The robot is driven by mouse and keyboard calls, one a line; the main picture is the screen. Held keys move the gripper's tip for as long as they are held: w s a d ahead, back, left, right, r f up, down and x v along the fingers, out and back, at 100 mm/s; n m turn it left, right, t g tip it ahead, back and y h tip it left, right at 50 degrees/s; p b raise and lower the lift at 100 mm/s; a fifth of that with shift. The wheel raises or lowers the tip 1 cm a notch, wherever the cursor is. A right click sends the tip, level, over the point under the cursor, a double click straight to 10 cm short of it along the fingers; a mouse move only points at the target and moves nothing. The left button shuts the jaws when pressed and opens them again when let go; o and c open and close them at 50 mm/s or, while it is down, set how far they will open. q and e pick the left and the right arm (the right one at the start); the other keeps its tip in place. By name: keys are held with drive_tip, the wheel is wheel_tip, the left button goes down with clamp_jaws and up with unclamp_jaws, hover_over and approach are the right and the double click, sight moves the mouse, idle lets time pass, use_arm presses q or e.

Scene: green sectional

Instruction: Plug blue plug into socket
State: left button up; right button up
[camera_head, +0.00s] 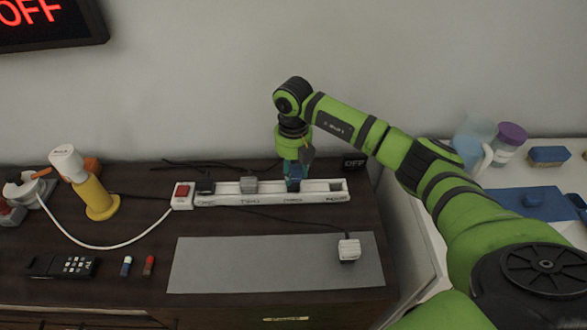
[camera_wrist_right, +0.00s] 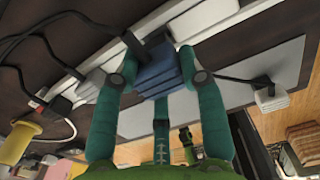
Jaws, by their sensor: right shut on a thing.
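The white power strip (camera_head: 225,200) lies along the back of the dark desk. My right gripper (camera_head: 294,178) points down over its right half, shut on the blue plug (camera_head: 293,186). In the right wrist view, the blue plug (camera_wrist_right: 158,74) sits between the green fingers of the gripper (camera_wrist_right: 159,62), with its black cord (camera_wrist_right: 132,42) leaving one side. The strip (camera_wrist_right: 90,66) runs behind it there. The fingers partly hide the plug, and I cannot tell whether it is in a socket or just above one. My left gripper is not in view.
A black plug (camera_head: 205,188) and a grey plug (camera_head: 249,185) sit on the strip, left of the blue one. A red switch (camera_head: 182,191) is at its left end. A white plug (camera_head: 348,249) lies on the grey mat (camera_head: 255,267), which is otherwise clear. A yellow-white lamp (camera_head: 95,195) stands left.

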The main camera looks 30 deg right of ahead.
sight(294, 180)
drive_tip(key=shift+f+b, duration=1.5)
drive_tip(key=shift+f, duration=0.65)
drive_tip(key=o, duration=1.3)
drive_tip(key=shift+r, duration=0.1)
wheel_tip(294, 180, up, 12)
